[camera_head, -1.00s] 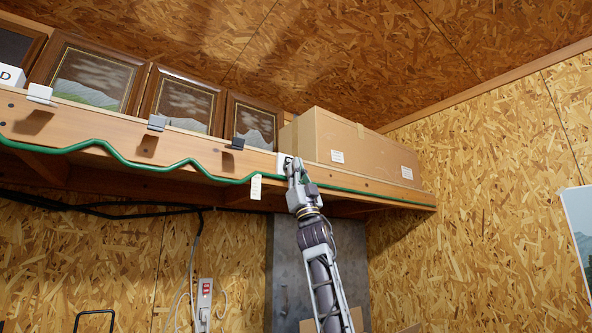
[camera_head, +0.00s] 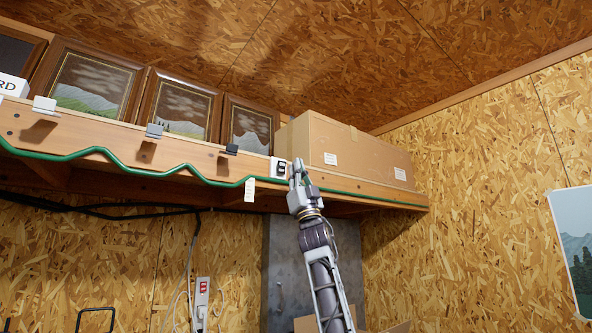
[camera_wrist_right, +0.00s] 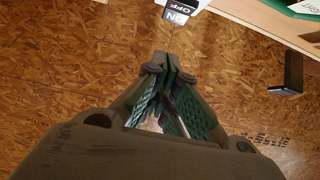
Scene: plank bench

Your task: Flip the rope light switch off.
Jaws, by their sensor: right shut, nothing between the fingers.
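The rope light switch (camera_head: 279,168) is a small white plate with a black part, on the front of the wooden shelf. In the right wrist view the switch (camera_wrist_right: 184,8) is cut off by the top edge, with upside-down OFF and ON lettering. I cannot tell which way it is flipped. The green rope light (camera_head: 95,150) runs in waves along the shelf front, with a white tag (camera_head: 250,189) hanging from it. My right gripper (camera_head: 297,165) is shut and empty, just right of the switch; its closed fingertips (camera_wrist_right: 170,62) appear apart from it. My left gripper is out of view.
A cardboard box (camera_head: 350,153) sits on the shelf behind my right gripper. Framed pictures (camera_head: 180,108) stand to the left, above small clips (camera_head: 154,131) on the shelf front (camera_head: 200,150). A power strip (camera_head: 202,297) is on the wall below.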

